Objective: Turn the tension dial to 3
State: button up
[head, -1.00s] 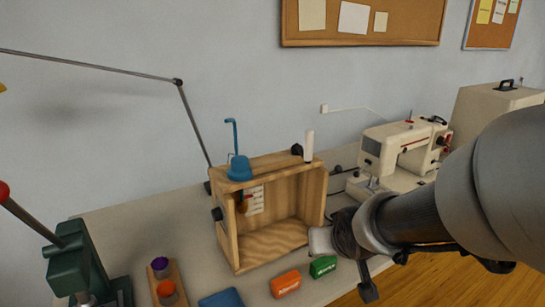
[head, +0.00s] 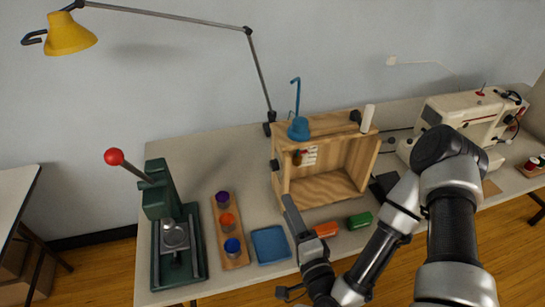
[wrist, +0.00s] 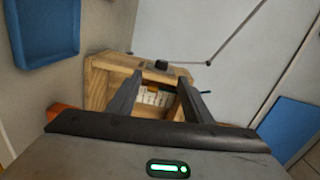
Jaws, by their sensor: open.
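An open-fronted wooden box (head: 328,190) stands on the table. A black knob (head: 275,165) sits on its left outer side and also shows in the wrist view (wrist: 161,65); another dark knob (head: 355,117) is at its top right. A white marked card (head: 311,156) is inside, with a small red-brown piece beside it. I cannot read any dial number or tell which knob is the tension dial. My gripper (head: 290,200) is in front of the box's left side, pointing up. In the wrist view its fingers (wrist: 161,78) are apart and empty, with the box beyond them.
A green press (head: 165,200) with a red-balled lever, a wooden rack (head: 228,232) of coloured pots and a blue tray (head: 270,244) stand left. Orange (head: 326,229) and green (head: 360,220) packs lie before the box. A sewing machine (head: 465,120) stands right.

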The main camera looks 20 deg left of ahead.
jog(key=b, duration=1.2)
send_near(272, 166)
notch_tip(272, 166, down, 2)
jog(key=w, duration=0.2)
jog(key=shift+m, duration=0.4)
jog(key=b+x, duration=0.1)
jog(key=x, duration=0.2)
jog(key=b+x, duration=0.1)
jog(key=x, duration=0.2)
jog(key=b+x, duration=0.1)
jog(key=x, duration=0.2)
jog(key=shift+a+r+b, duration=0.35)
jog(key=shift+a+r, duration=0.05)
jog(key=shift+c, duration=0.5)
